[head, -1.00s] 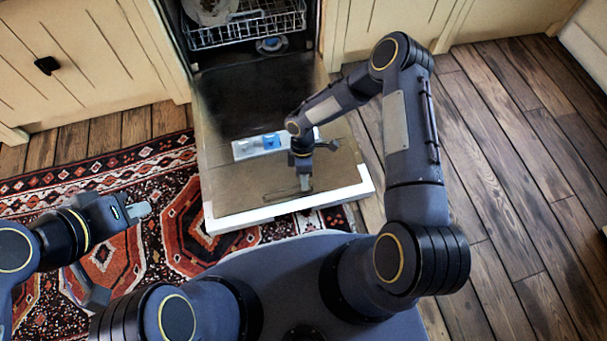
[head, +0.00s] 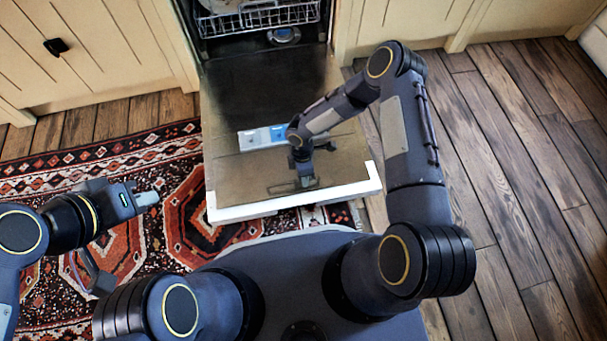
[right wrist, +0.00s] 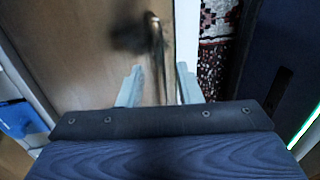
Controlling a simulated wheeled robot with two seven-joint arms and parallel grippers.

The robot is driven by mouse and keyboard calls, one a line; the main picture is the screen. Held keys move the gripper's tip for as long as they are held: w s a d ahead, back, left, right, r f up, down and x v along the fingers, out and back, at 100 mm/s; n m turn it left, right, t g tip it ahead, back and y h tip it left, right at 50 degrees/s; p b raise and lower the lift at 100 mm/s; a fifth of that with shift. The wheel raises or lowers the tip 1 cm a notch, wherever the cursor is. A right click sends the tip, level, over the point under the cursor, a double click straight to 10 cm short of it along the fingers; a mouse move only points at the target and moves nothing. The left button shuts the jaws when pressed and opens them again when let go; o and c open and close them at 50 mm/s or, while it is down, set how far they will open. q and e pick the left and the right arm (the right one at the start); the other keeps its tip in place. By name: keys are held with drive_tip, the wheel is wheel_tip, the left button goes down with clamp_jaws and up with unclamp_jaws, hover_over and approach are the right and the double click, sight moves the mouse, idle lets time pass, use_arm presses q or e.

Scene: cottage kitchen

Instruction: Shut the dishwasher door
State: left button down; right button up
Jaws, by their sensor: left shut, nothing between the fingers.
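The dishwasher door (head: 235,178) hangs fully open, lying low in front of the dishwasher (head: 262,52), with its white outer edge (head: 250,211) nearest me. My right gripper (head: 307,182) is over the door's inner face close to that edge. My left gripper (head: 148,199) is shut and empty above the rug, left of the door.
A wire rack (head: 262,17) with dishes shows inside the dishwasher. Cream cabinets (head: 75,60) stand on both sides. A patterned rug (head: 90,165) lies left of and under the door. Bare wood floor (head: 520,150) is free at right.

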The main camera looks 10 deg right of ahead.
drive_tip(key=shift+c, duration=0.2)
clamp_jaws()
drive_tip(key=shift+r, duration=0.15)
